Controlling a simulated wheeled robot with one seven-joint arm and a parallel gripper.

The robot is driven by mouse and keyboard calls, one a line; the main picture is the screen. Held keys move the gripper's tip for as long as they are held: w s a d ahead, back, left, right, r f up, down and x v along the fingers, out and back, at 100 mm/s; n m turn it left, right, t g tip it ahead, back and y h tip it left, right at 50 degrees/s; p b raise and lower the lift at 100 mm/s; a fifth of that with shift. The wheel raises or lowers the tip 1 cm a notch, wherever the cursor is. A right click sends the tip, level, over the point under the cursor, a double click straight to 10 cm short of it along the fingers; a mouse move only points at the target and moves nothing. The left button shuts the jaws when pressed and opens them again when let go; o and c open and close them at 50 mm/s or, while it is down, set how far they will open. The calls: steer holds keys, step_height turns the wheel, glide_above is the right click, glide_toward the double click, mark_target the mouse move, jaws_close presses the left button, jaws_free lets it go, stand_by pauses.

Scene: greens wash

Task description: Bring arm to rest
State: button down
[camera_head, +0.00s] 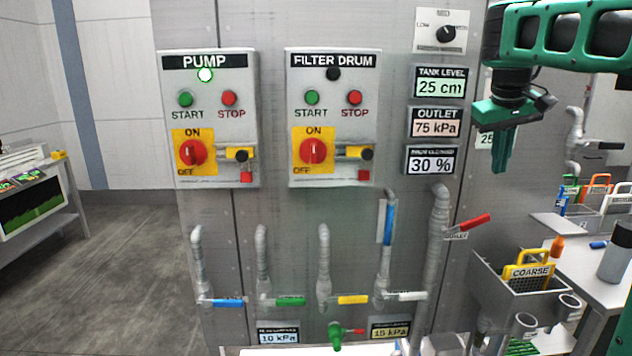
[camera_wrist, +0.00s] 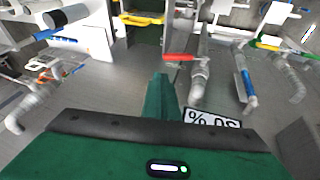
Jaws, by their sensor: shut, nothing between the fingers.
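My green arm (camera_head: 565,35) reaches in from the upper right in the head view. My gripper (camera_head: 501,165) hangs from it, pointing down, to the right of the display panels and in front of the cabinet's right edge. Its fingers are shut and hold nothing. In the wrist view my gripper (camera_wrist: 160,80) shows as one closed green wedge at the middle. It appears apart from the pipes and the panel.
A cabinet carries the pump box (camera_head: 208,120), the filter drum box (camera_head: 333,120) and a red-handled valve (camera_head: 470,226). A grey bin with a yellow COARSE screen (camera_head: 529,272) hangs below right. A side table (camera_head: 590,262) stands at right. Open floor (camera_head: 110,260) lies left.

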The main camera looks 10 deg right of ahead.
steer(key=s+a+f+m+g+y, duration=0.1)
steer(key=s+a+f, duration=0.2)
steer(key=s+f, duration=0.5)
steer(key=s+a+f+m+g+y, duration=0.1)
steer(key=s+a+f+m, duration=0.1)
steer(key=s+f, duration=0.7)
steer(key=s+a+f+m+g+y, duration=0.1)
steer(key=s+a+f, duration=0.3)
steer(key=s+f, duration=0.4)
steer(key=s, duration=0.6)
steer(key=shift+s+f+m+y, duration=0.15)
steer(key=shift+m+y, duration=0.15)
steer(key=shift+m, duration=0.1)
steer(key=shift+w+f, duration=0.25)
steer(key=shift+w, duration=0.35)
